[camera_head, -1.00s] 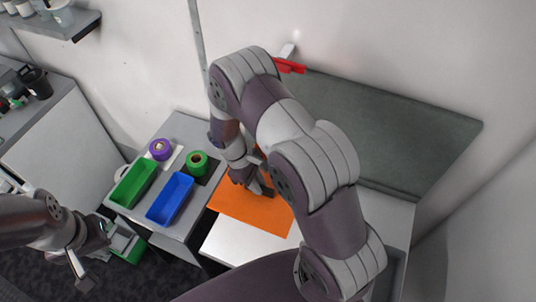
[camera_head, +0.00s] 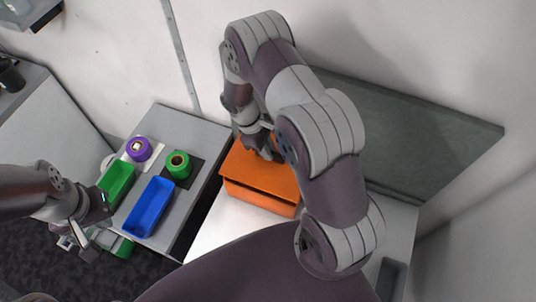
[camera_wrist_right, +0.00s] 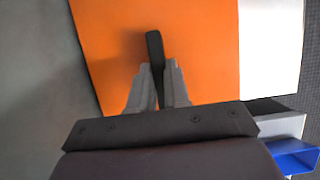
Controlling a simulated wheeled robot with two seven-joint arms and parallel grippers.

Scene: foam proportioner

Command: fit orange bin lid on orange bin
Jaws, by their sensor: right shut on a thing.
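The orange bin (camera_head: 262,199) stands on the white worktop at the centre of the head view. The orange bin lid (camera_head: 262,178) lies over its top, with a dark line between lid and bin along the front. I cannot tell whether it is fully seated. My right gripper (camera_head: 262,150) is above the lid, partly hidden by its own arm. In the right wrist view the right gripper (camera_wrist_right: 157,85) is shut on the lid's black upright handle (camera_wrist_right: 154,48), with the orange lid (camera_wrist_right: 205,50) below. My left gripper (camera_head: 82,238) hangs at the lower left, away from the bin; its opening is unclear.
Left of the bin, a grey cabinet top (camera_head: 195,130) holds a blue tray (camera_head: 148,207), a green tray (camera_head: 117,184), a purple roll (camera_head: 138,149) and a green roll (camera_head: 179,165). A dark grey panel (camera_head: 405,125) stands behind the worktop. Bare white worktop (camera_head: 225,220) lies in front.

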